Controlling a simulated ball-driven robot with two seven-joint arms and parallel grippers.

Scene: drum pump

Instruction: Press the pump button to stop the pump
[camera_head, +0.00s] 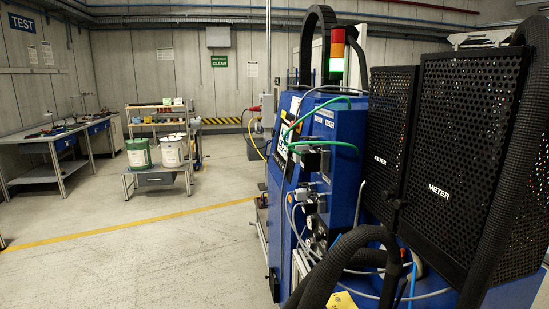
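A blue pump machine (343,129) fills the right half of the head view, seen at a steep angle. Its front panel (290,130) faces left and carries fittings, a green hose (330,143) and grey cables. I cannot pick out the pump button; it is too small or turned away from me. A stack light (337,50) on top has a red upper section and a pale, lit-looking lower section. Neither of my grippers shows in this view.
Thick black hoses (345,262) loop in front of the machine at the lower right. Black perforated guards (468,165) stand at the right. A cart with drums (172,152) and workbenches (58,150) stand further back at left. The floor (130,265) at left is clear.

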